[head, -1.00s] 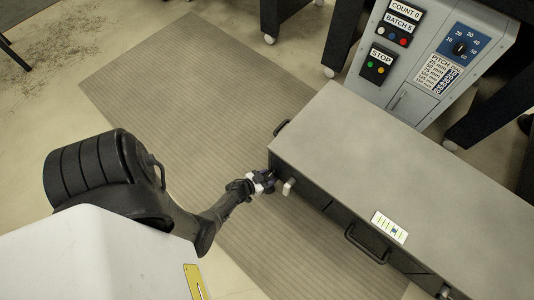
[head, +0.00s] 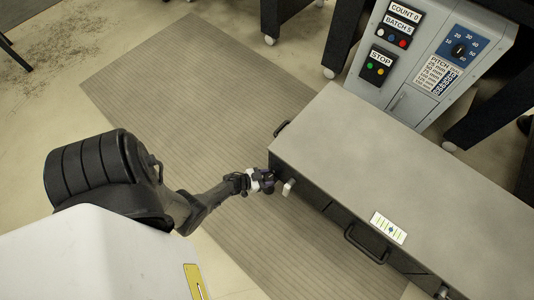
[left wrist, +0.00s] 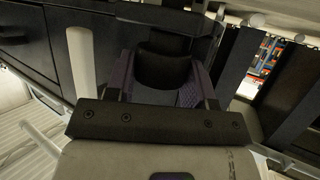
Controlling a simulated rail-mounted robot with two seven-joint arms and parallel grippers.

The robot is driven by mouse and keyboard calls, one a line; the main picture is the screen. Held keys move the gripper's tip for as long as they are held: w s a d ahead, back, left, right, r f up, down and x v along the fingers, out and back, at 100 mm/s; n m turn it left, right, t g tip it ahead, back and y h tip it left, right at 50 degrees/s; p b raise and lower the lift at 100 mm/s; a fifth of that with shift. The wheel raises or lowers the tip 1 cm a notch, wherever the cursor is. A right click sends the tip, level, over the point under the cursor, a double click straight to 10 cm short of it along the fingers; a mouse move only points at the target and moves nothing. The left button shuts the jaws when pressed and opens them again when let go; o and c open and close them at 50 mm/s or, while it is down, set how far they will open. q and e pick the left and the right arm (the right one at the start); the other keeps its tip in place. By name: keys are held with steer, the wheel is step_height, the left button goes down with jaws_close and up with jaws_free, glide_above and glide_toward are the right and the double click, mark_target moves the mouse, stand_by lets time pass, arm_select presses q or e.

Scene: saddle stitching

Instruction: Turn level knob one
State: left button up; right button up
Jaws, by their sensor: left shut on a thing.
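Level knob one is a dark round knob (left wrist: 163,68) at the near left end of the long grey cabinet (head: 400,165). In the left wrist view it sits between the fingers of my left gripper (left wrist: 160,82), which is shut on it. In the head view my left gripper (head: 270,180) is at the cabinet's left front corner and mostly hides the knob. A white level plate (head: 388,228) with yellow-green marks and a small dark-blue mark lies on the cabinet top. My right gripper is not in view.
A pale post (head: 288,187) stands out beside my left gripper; it is also close in the left wrist view (left wrist: 80,60). A black handle (head: 362,245) juts from the cabinet front. A grey control box (head: 430,60) stands behind. The striped mat (head: 190,90) is clear.

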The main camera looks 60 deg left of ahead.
arm_select(q)
steer(key=o, duration=0.7)
steer(key=shift+o, duration=1.1)
steer(key=shift+s+d, duration=0.1)
steer(key=shift+d, duration=0.05)
steer(key=shift+n+y, duration=0.3)
steer(key=shift+y, duration=0.1)
steer(key=shift+w+n+y+b, duration=0.2)
steer(key=shift+n+y+b, duration=0.2)
steer(key=shift+n+y, duration=0.7)
steer(key=d+p+v, duration=0.1)
steer(key=p+v, duration=0.7)
steer(key=v, duration=0.6)
steer(key=w+a+r+g+y+p, duration=0.1)
steer(key=w+a+r+p, duration=0.1)
steer(key=r+p, duration=0.4)
steer(key=w+a+r+y+p, duration=0.1)
steer(key=r+p, duration=0.5)
steer(key=r, duration=0.6)
steer(key=w+a+r+g+y+p, duration=0.1)
steer(key=w+a+r+y+p, duration=0.1)
steer(key=w+a+r+p, duration=0.2)
steer(key=shift+a+r+g+p, duration=0.3)
steer(key=shift+a+r+p, duration=0.3)
steer(key=shift+r+p, duration=1.8)
steer(key=shift+r+b, duration=0.7)
steer(key=shift+b, duration=0.15)
